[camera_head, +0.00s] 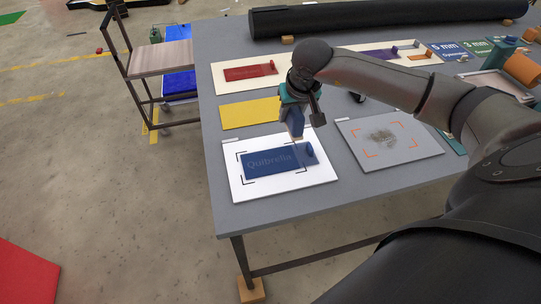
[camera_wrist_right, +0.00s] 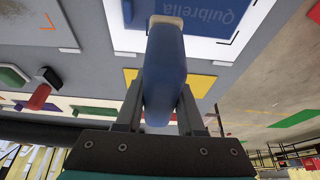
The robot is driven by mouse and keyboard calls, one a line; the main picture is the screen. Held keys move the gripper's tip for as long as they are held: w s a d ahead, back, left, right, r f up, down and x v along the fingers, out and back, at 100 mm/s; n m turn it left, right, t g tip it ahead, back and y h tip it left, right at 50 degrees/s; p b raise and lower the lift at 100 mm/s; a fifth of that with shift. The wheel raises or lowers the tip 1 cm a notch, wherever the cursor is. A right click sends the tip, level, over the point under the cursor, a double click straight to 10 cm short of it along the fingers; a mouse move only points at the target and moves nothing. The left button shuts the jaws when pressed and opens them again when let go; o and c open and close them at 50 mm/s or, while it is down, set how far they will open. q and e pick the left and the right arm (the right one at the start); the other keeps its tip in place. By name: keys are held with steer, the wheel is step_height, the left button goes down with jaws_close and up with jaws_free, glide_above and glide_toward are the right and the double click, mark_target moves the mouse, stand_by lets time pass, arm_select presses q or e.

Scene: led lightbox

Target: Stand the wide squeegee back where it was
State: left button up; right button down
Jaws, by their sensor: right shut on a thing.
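My right gripper (camera_head: 296,108) is above the far edge of the white panel (camera_head: 240,190) in the head view. It is shut on a blue tapered piece, which I take to be the wide squeegee (camera_head: 296,124). In the right wrist view the fingers (camera_wrist_right: 162,110) grip the squeegee (camera_wrist_right: 165,65) from both sides, and its pale far end is over the white panel. A blue "Quibrella" sheet (camera_head: 265,164) lies on the white panel, inside black corner marks. Whether the squeegee touches the panel is unclear. My left gripper is out of view.
A grey panel (camera_head: 413,146) with orange corner marks and a dark smudge lies to the right. A yellow sheet (camera_head: 248,112) and a red sheet (camera_head: 248,72) lie behind. A black roll (camera_head: 370,17) spans the table's back. A cart (camera_head: 155,60) stands left.

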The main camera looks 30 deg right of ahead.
steer(key=shift+r+p, duration=0.65)
steer(key=shift+r, duration=0.7)
